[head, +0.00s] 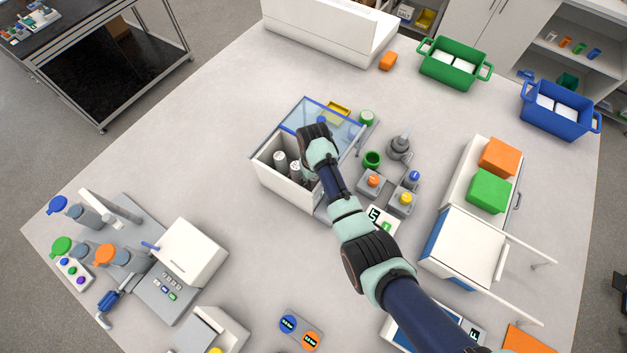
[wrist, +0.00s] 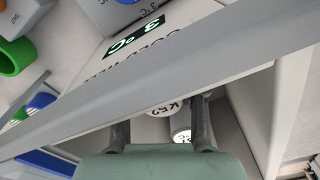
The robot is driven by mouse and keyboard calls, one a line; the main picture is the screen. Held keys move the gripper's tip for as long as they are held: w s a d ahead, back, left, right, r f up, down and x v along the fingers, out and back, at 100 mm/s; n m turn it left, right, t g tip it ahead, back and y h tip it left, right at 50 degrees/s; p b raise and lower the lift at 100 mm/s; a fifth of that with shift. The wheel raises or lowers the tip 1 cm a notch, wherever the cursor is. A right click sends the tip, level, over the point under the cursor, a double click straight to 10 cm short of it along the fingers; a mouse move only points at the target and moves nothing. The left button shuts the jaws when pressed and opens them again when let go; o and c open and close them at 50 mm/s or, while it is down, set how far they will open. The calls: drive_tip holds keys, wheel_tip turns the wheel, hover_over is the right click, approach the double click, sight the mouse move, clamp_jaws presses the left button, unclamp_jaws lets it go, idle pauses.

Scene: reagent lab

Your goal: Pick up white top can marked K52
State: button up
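The white top can marked K52 (wrist: 160,111) shows in the wrist view inside the cold well box, partly hidden behind the box's grey rim bar. My gripper (wrist: 158,134) points into the box with its two grey fingers apart, one on each side of the K52 can's top in the picture. I see no finger touching the can. A second white-topped can (wrist: 182,136) with a dark mark sits close below it in the picture. In the head view my wrist is over the white box (head: 283,188) and hides part of its inside; white-topped cans (head: 280,157) stand at its left.
A clear blue-edged lid (head: 342,128) stands at the back of the box. The box's rim bar (wrist: 90,128) crosses close in front of my fingers.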

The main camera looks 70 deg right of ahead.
clamp_jaws()
drive_tip(key=shift+r, duration=0.1)
wheel_tip(320, 180, up, 12)
drive_tip(key=shift+p, duration=0.45)
wheel_tip(320, 180, up, 8)
drive_tip(key=p, duration=0.7)
